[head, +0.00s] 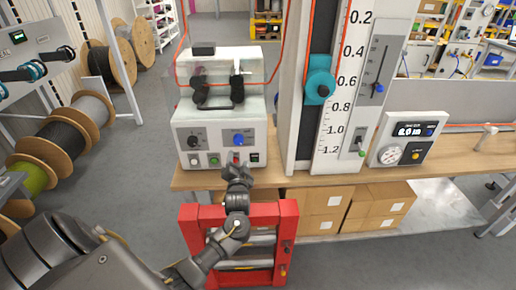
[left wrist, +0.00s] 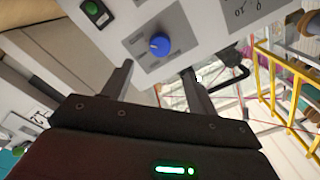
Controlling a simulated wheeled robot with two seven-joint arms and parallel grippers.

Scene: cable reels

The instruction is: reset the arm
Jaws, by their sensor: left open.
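My left arm comes in from the lower left in the head view. Its gripper (head: 238,172) is in front of the lower edge of the control box (head: 220,130) on the bench, below the blue knob (head: 239,139). In the left wrist view the gripper (left wrist: 157,85) has its two fingers spread apart with nothing between them. Whether a fingertip touches the panel I cannot tell. My right gripper is in neither view.
A red frame (head: 286,232) stands under the arm, before the bench (head: 455,150). A tall scale panel (head: 335,120) and a small meter box (head: 408,138) stand right of the control box. Cardboard boxes (head: 325,205) sit below. Cable reels (head: 60,150) are at left, with open floor between.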

